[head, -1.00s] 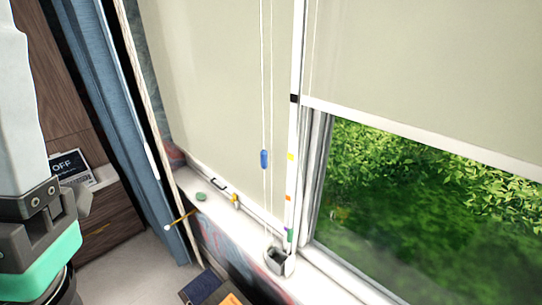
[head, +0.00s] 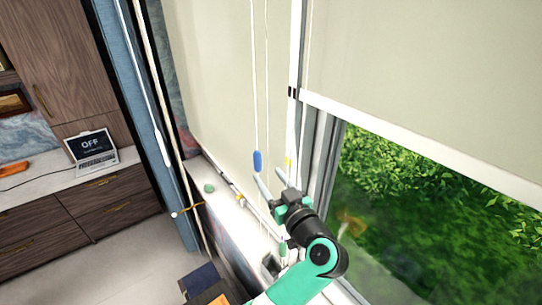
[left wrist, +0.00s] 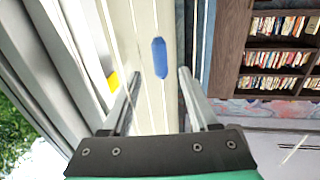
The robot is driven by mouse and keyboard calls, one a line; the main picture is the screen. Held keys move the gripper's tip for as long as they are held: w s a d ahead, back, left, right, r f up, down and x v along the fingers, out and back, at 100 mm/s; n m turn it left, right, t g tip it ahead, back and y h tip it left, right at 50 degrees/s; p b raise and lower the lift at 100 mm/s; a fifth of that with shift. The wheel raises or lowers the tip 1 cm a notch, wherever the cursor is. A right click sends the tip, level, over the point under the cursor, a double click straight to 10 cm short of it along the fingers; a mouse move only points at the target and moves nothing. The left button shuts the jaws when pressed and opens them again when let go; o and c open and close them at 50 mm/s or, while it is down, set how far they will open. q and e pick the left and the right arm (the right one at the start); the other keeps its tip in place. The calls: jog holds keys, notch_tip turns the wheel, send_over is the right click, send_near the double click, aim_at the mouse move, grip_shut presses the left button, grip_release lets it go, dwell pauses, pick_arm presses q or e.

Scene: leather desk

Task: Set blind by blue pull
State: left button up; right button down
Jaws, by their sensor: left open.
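The blue pull (head: 257,161) hangs on a thin cord in front of the pale left blind (head: 210,90). It also shows in the left wrist view (left wrist: 159,57). The right blind (head: 425,85) is partly raised, its white bottom bar slanting above green foliage. My left gripper (head: 270,176) is open, with its fingertips close to the pull, slightly below and right of it in the head view. In the left wrist view, the pull appears between and just beyond the two fingertips (left wrist: 160,76). Contact is not visible. My right gripper is in neither view.
A white post with a black mark (head: 293,92) and a yellow mark stands beside the cords. The sill (head: 225,195) carries small items, including a green one. A blue curtain (head: 150,120) hangs left.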

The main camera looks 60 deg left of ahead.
aim_at(254, 154)
pick_arm(q)
jog(key=a+p, duration=0.1)
jog(key=a, duration=1)
jog(key=shift+w+a+r, duration=0.15)
jog(key=shift+w+a, duration=0.1)
jog(key=shift+w, duration=0.1)
grip_shut()
dwell(0.7)
